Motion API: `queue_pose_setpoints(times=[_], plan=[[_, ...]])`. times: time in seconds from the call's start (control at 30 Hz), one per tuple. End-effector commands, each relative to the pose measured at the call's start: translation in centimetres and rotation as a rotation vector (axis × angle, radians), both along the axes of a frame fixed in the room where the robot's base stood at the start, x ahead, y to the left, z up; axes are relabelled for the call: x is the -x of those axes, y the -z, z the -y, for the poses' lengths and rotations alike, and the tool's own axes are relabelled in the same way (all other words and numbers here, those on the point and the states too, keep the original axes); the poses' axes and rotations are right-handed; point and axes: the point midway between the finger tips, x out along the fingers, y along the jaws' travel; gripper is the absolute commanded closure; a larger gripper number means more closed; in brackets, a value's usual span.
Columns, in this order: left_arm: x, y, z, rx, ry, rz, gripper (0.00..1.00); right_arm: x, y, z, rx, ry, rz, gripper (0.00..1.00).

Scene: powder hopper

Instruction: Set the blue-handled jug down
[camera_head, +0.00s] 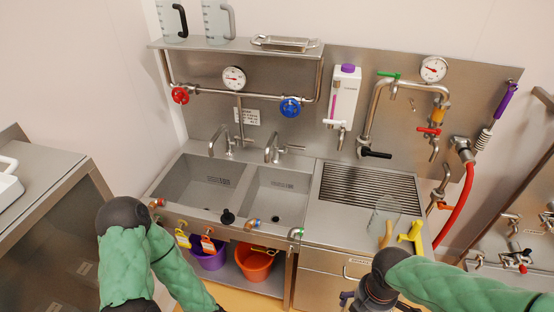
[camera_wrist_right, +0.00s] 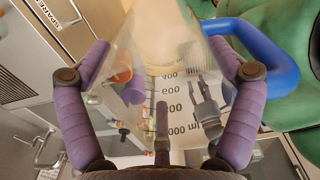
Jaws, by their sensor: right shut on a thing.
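In the right wrist view, my right gripper (camera_wrist_right: 160,68) has its purple fingers on either side of a clear jug (camera_wrist_right: 152,42) with dark volume marks. The gripper is shut on the jug. The jug's blue handle (camera_wrist_right: 272,58) loops out on the right, beside green padding of my arm. The jug's base and what lies under it cannot be made out. In the head view my right forearm reaches in at the lower right, and the jug does not show there. My left arm is at the lower left, with its gripper out of view.
A clear jug with a tan handle (camera_head: 386,234) stands on the counter's right end by a yellow fitting (camera_head: 411,236). The ribbed drainboard (camera_head: 368,187) is bare. Two sinks (camera_head: 277,195) lie left of it. Jugs with black (camera_head: 181,20) and grey (camera_head: 230,20) handles stand on the shelf.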

Motion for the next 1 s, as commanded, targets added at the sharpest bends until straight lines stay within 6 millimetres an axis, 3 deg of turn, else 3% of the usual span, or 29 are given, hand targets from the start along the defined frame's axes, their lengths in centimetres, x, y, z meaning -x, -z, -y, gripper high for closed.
queue_pose_setpoints(times=[0.47, 1.0], plan=[[0.0, 4.1, 0.0, 0.0, 0.0, 0.0, 0.6, -5.0, 4.9, -0.4, 0.002, 0.393, -0.001, 0.46], [0.0, 11.8, 0.0, 0.0, 0.0, 0.0, 0.6, -14.8, 17.2, -2.1, 0.002, 1.249, -0.001, 0.46]])
